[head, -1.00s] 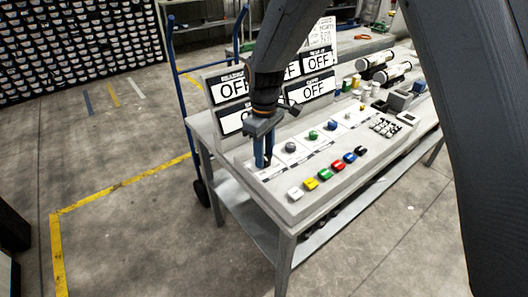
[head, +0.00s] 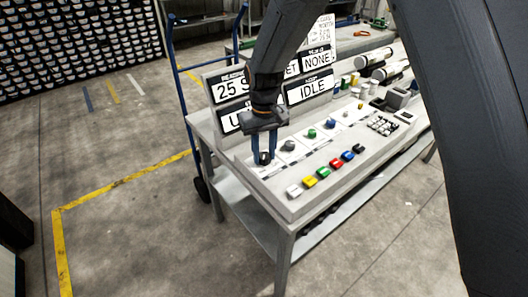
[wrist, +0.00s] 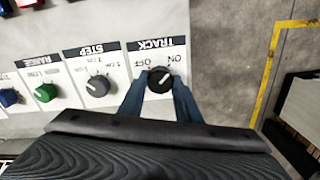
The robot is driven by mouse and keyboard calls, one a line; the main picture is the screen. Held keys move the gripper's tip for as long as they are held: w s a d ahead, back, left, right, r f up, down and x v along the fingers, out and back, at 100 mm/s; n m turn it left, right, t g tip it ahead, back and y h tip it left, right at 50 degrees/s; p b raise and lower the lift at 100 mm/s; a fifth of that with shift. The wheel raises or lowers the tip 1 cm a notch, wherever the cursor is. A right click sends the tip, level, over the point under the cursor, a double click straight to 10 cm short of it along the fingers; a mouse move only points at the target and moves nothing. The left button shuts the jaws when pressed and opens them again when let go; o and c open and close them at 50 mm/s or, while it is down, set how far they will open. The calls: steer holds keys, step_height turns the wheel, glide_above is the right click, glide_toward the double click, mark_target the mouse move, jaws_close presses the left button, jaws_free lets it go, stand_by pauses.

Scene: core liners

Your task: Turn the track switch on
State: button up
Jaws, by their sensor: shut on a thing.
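The track switch (wrist: 160,80) is a black round knob with a white pointer line, on a white plate marked TRACK, OFF and ON, upside down in the wrist view. Its pointer slants toward the ON side. My gripper (wrist: 160,88) has its two blue fingers shut on the knob, one on each side. In the head view my gripper (head: 264,157) points down onto the knob at the panel's near left end. The display boards (head: 310,88) behind it read "25 S…", "NONE" and "IDLE"; my arm hides parts of them.
Beside the track switch are the grey STEP knob (wrist: 97,87), the green RANGE knob (wrist: 46,93) and a blue knob (wrist: 10,97). Several coloured buttons (head: 324,173) line the panel's front edge. A blue hand truck (head: 176,75) stands behind the table.

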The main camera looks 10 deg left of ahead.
mark_target(264, 155)
stand_by(0.3)
steer(key=o, duration=1.1)
steer(key=shift+c, duration=0.2)
steer(key=shift+r, duration=0.1)
step_height(264, 155, up, 8)
steer(key=shift+f+b, duration=0.15)
steer(key=shift+b, duration=0.85)
